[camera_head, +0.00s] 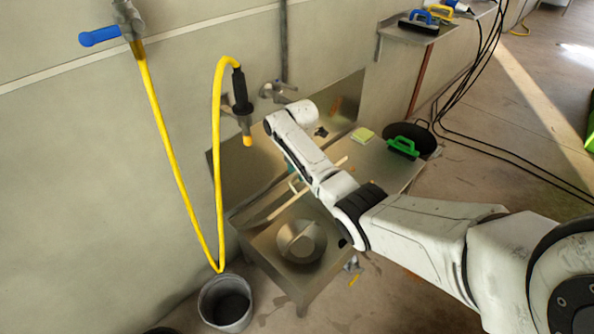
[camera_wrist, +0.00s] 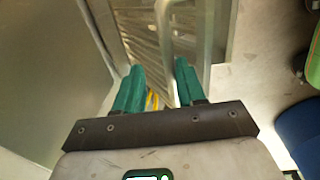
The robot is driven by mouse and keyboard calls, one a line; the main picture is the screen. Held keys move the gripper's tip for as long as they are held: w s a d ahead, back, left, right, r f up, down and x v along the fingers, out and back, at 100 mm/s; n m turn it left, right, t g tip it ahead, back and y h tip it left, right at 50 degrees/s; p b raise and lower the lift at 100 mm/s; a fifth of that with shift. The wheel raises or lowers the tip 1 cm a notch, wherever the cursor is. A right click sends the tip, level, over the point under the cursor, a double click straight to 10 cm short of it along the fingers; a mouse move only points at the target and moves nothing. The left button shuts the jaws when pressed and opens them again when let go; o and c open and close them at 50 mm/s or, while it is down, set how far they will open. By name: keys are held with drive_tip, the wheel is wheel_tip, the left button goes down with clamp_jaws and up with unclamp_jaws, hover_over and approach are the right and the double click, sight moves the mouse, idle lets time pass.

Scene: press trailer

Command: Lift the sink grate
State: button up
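The sink grate (camera_wrist: 140,32) shows in the wrist view as a slatted metal panel at the top. A pale metal bar (camera_wrist: 166,50), seemingly its handle, runs down from it between the fingers. My gripper (camera_wrist: 160,66) has two green fingers, open, one on either side of the bar, with visible gaps. I cannot tell how deep the bar sits between them. In the head view the metal sink unit (camera_head: 262,243) stands against the wall. My arm crosses over it and hides most of the gripper and much of the grate area.
A round metal bowl (camera_head: 301,241) sits at the sink unit's near end. A yellow hose (camera_head: 219,170) hangs left of it, above a grey bucket (camera_head: 225,303). A yellow-green sponge (camera_head: 362,134), a green-handled tool (camera_head: 403,147) and a dark round pan (camera_head: 421,136) lie to the right.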

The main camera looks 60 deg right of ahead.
wheel_tip(320, 180, up, 11)
drive_tip(key=p, duration=0.2)
drive_tip(key=shift+s, duration=0.35)
drive_tip(key=shift+f, duration=0.15)
idle(0.3)
